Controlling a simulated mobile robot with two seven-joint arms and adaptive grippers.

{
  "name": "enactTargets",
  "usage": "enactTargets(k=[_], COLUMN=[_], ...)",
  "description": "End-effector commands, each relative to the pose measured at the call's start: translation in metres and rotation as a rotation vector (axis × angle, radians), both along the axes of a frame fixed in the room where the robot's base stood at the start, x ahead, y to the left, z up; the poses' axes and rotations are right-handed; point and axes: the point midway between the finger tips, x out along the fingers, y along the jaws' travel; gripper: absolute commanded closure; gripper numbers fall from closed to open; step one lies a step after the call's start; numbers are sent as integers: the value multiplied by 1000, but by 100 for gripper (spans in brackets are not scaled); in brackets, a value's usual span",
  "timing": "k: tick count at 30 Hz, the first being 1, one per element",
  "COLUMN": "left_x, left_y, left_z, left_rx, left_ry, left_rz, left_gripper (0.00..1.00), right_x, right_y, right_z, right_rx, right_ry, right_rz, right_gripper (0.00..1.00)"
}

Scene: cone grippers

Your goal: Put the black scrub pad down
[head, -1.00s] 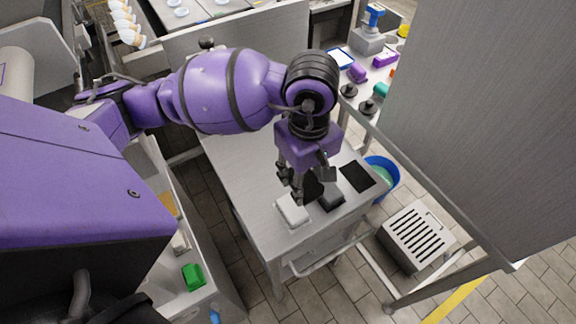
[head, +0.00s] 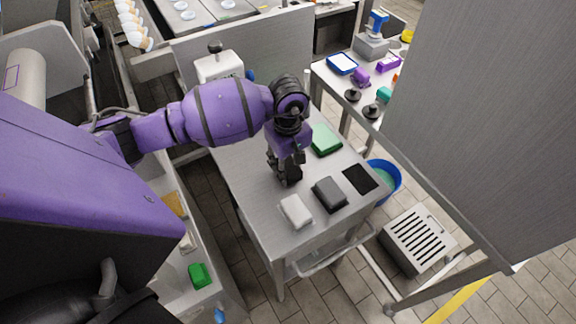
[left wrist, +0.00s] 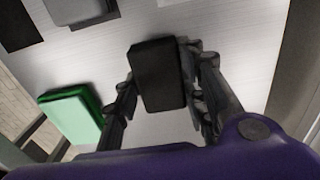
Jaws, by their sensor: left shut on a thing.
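My left gripper (head: 283,174) is over the middle of the steel table (head: 250,205), shut on the black scrub pad (head: 293,176). In the left wrist view the pad (left wrist: 158,75) is a dark block between the fingers of the gripper (left wrist: 165,92), over bare metal. I cannot tell if it touches the table. A green pad (head: 325,139) lies behind and to the right; it also shows in the left wrist view (left wrist: 75,118). A white pad (head: 296,211) and a dark grey pad (head: 329,194) lie nearer the front. My right gripper is not in view.
A flat black square (head: 360,179) lies on the table's right side. A white device (head: 219,66) stands at the back. A blue bucket (head: 384,180) and a slotted grey box (head: 418,239) are on the floor to the right. The table's left part is clear.

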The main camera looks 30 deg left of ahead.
Motion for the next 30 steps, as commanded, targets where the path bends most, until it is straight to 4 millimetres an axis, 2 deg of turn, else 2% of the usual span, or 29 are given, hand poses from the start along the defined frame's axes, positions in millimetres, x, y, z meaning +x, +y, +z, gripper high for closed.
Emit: enactTargets(k=[2,13,14,18,26,30], left_x=[0,0,0,0,0,2], left_y=[0,0,0,0,0,0], left_z=[-8,-13,-13,-11,-11,-1], left_rx=[0,1,1,0,1,1], left_ry=[0,0,0,-1,-2,-5], left_rz=[1,-1,-1,0,0,0], left_gripper=[76,76,59,43,43,43], right_x=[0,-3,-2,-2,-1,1], right_y=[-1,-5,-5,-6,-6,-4], right_z=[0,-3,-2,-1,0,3], right_rx=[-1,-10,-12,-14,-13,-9], right_ry=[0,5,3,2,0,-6], right_rz=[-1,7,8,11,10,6], right_gripper=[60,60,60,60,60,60])
